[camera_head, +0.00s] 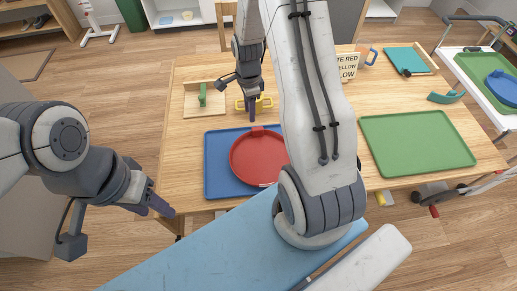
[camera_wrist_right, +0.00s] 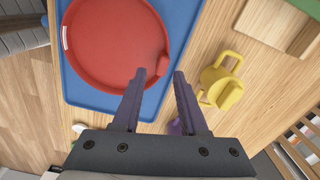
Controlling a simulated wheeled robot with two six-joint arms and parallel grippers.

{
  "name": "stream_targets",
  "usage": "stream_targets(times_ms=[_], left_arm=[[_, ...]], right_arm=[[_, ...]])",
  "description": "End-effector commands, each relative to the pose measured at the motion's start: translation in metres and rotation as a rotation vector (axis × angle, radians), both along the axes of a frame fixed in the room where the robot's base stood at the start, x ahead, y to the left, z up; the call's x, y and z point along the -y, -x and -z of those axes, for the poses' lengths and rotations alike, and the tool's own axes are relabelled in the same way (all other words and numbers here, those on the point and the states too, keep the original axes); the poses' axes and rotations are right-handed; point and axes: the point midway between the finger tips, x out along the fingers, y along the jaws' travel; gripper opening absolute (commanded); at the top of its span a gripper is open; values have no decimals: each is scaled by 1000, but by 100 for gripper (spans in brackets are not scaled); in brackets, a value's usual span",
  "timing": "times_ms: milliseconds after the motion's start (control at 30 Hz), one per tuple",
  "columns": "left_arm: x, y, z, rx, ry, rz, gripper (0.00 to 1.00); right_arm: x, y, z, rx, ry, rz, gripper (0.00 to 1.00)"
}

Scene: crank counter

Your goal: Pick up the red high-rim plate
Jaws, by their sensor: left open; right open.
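The red high-rim plate (camera_head: 258,160) lies on a blue tray (camera_head: 214,168) at the front of the wooden table; my right arm hides its right side. In the right wrist view the plate (camera_wrist_right: 110,45) fills the upper left, with a raised tab on its rim. My right gripper (camera_head: 251,112) is open and empty beyond the plate's far edge. In the wrist view its fingertips (camera_wrist_right: 160,73) lie either side of the tab in the picture; I cannot tell their height. My left gripper (camera_head: 162,205) is apart from the plate, left of the table's front edge. Its jaws are open.
A yellow cup-like object (camera_wrist_right: 222,82) stands close to my right gripper. A wooden board with a green handle (camera_head: 203,97) is at the back left.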

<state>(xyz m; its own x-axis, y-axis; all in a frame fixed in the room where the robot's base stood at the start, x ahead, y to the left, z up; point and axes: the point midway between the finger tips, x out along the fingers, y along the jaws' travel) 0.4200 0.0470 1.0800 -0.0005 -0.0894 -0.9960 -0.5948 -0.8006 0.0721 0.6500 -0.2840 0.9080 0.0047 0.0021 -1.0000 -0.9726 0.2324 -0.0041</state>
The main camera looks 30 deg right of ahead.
Motion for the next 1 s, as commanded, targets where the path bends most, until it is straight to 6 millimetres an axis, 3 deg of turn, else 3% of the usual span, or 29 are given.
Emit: stream_targets(times_ms=[33, 167, 400, 667, 1000], left_arm=[[0, 0, -2, 0, 0, 0, 50], [0, 0, -4, 0, 0, 0, 50], [0, 0, -8, 0, 0, 0, 50], [0, 0, -13, 0, 0, 0, 50], [0, 0, -25, 0, 0, 0, 50]], right_arm=[[14, 0, 8, -4, 0, 79, 42], [28, 0, 24, -7, 1, 184, 42], [27, 0, 61, -9, 0, 194, 42], [27, -1, 79, -7, 1, 191, 42], [28, -4, 121, -7, 1, 191, 42]])
